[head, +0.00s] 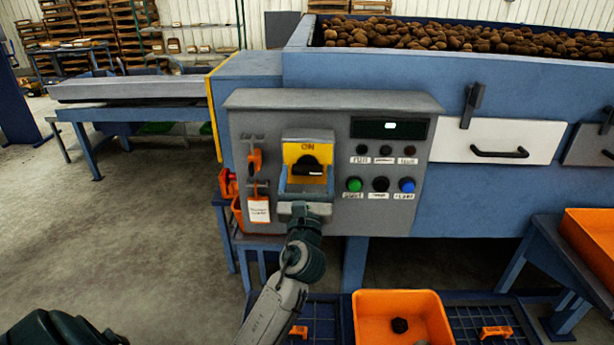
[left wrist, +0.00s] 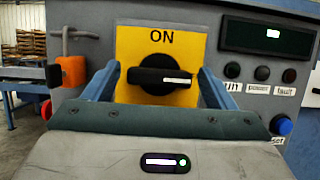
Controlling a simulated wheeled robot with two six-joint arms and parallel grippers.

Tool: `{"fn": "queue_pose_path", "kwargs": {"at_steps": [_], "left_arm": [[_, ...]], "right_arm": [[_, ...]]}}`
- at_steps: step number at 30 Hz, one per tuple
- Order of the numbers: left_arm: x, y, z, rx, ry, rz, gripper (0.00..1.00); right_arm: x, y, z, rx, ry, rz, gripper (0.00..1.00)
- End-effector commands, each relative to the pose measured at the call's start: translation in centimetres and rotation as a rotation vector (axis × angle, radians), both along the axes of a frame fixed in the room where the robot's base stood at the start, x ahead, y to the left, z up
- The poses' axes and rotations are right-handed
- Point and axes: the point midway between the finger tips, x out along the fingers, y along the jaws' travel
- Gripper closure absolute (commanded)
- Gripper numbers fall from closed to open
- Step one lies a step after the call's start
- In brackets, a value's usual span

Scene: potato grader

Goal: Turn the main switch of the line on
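The main switch is a black rotary knob (head: 308,168) on a yellow plate (left wrist: 128,45) marked ON at the top. Its bar lies horizontal, and a white mark shows on the bar's right part in the left wrist view (left wrist: 176,79). My left gripper (head: 305,190) is in front of the switch. Its two fingers are apart, one on each side of the knob, with a gap to the bar on both sides. Nothing is held between them. Whether the fingertips touch the plate I cannot tell. My right gripper is not in view.
Left of the switch, an orange padlock (head: 255,160) hangs on a hook, with a white-and-orange tag (head: 259,208) below. Right are a display (head: 390,128), small lamps and green (head: 354,185), black and blue (head: 407,185) buttons. An orange crate (head: 372,302) stands below.

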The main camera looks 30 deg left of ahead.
Motion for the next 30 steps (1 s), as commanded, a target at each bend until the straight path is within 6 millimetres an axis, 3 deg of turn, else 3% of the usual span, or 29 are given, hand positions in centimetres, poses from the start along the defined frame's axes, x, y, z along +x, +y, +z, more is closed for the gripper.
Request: {"fn": "queue_pose_path", "kwargs": {"at_steps": [1, 5, 6, 17, 30], "left_arm": [[0.0, 0.0, 0.0, 0.000, 0.000, 0.000, 0.32], [0.0, 0.0, 0.0, 0.000, 0.000, 0.000, 0.58], [0.0, 0.0, 0.0, 0.000, 0.000, 0.000, 0.59], [0.0, 0.0, -0.2, -0.055, -0.034, 0.000, 0.59], [0.1, -0.2, -0.2, -0.355, -0.218, 0.000, 0.59]], "right_arm": [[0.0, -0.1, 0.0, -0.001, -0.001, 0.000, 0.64], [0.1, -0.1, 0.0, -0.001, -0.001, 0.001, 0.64], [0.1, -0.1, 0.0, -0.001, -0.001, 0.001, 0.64], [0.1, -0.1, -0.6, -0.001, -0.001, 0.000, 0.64], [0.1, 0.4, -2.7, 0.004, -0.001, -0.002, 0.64]]}}
